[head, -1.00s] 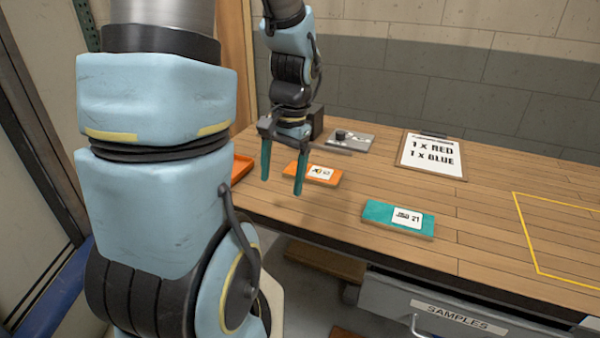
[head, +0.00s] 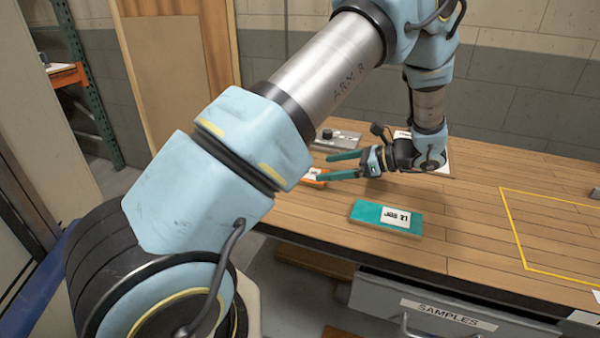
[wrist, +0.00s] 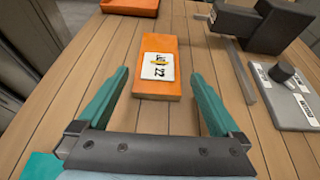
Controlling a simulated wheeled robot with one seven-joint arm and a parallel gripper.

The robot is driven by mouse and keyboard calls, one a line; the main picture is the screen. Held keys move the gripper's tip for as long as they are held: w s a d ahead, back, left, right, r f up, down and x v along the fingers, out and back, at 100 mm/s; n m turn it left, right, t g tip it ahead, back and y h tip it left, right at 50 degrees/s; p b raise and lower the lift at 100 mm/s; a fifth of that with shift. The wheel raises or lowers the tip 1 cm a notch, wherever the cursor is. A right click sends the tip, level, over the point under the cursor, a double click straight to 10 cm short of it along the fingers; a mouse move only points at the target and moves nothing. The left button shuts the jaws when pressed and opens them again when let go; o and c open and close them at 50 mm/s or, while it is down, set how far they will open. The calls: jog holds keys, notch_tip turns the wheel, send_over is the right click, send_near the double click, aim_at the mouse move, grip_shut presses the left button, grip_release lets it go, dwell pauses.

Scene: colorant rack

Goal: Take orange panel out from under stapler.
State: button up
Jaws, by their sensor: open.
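The orange panel (wrist: 160,90) lies flat on the table with a white printed label on top. In the head view only part of the orange panel (head: 314,184) shows, at a finger and my arm. My gripper (wrist: 160,73) is open and empty, its teal fingers on either side of the panel's near end in the picture; its height above the table is hard to judge. In the head view my gripper (head: 339,165) points left. No stapler rests on the panel. A black block with a grey bar (wrist: 262,24) lies beside it; I cannot tell if it is the stapler.
A grey plate with a black knob (wrist: 290,92) lies right of the panel in the wrist view. An orange tray (wrist: 130,5) is beyond it. A teal panel (head: 372,217) lies near the table's front edge. A yellow outlined area (head: 560,230) at the right is clear.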

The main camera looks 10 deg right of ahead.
aim_at(306, 172)
jog(key=p+x, duration=0.3)
jog(key=x, duration=0.3)
jog(key=shift+a, duration=0.3)
jog(key=shift+w+a+f, duration=0.15)
jog(key=shift+a+f, duration=0.1)
jog(key=shift+f, duration=0.05)
jog(key=shift+r, duration=0.1)
jog(key=c, duration=1.3)
